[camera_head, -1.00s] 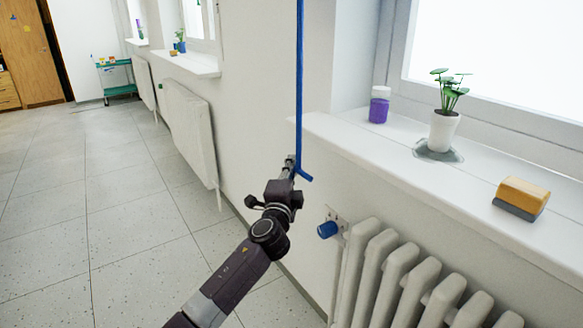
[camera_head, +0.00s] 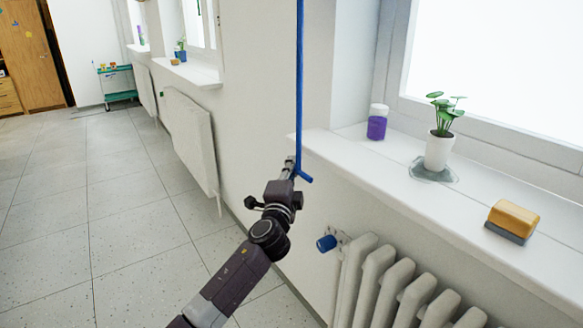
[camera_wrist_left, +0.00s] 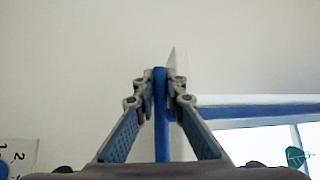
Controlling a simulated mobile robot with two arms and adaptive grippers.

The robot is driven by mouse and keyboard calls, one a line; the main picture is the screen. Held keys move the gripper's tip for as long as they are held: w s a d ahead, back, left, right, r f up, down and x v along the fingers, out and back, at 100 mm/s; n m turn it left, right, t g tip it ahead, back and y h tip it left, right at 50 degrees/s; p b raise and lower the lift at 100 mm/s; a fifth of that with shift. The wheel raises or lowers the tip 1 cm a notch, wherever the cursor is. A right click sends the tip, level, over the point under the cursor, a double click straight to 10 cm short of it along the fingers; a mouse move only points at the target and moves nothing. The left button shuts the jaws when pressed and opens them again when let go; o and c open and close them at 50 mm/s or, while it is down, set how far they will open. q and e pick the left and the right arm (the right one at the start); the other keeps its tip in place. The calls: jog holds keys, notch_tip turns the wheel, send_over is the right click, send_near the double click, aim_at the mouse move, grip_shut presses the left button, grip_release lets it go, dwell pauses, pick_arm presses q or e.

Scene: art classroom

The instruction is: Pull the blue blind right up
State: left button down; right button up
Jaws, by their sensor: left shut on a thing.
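A blue pull cord (camera_head: 300,80) hangs straight down the wall beside the near window and ends in a short blue crosspiece (camera_head: 305,178). My left gripper (camera_head: 292,165) is at the cord's lower end, just left of the window sill. In the left wrist view my left gripper (camera_wrist_left: 161,88) is shut on the cord (camera_wrist_left: 161,130), which runs between its two fingers. A blue band (camera_wrist_left: 255,108), which looks like the blind, lies along the top of the window in that view. My right gripper is not in view.
The white sill (camera_head: 390,165) holds a purple jar (camera_head: 377,126), a potted plant (camera_head: 440,150) and a yellow sponge or eraser (camera_head: 513,217). Below it stand a radiator (camera_head: 385,285) and its blue valve knob (camera_head: 327,243). The floor (camera_head: 120,200) at left is clear.

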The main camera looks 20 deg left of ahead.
pick_arm(q)
jog(key=shift+r, duration=0.1)
jog(key=c, duration=2)
grip_release()
jog(key=shift+o, duration=0.2)
jog(key=s+d+f, duration=0.1)
jog(key=s, duration=1)
jog(key=shift+s+d+f, duration=0.3)
jog(key=shift+s+f, duration=0.1)
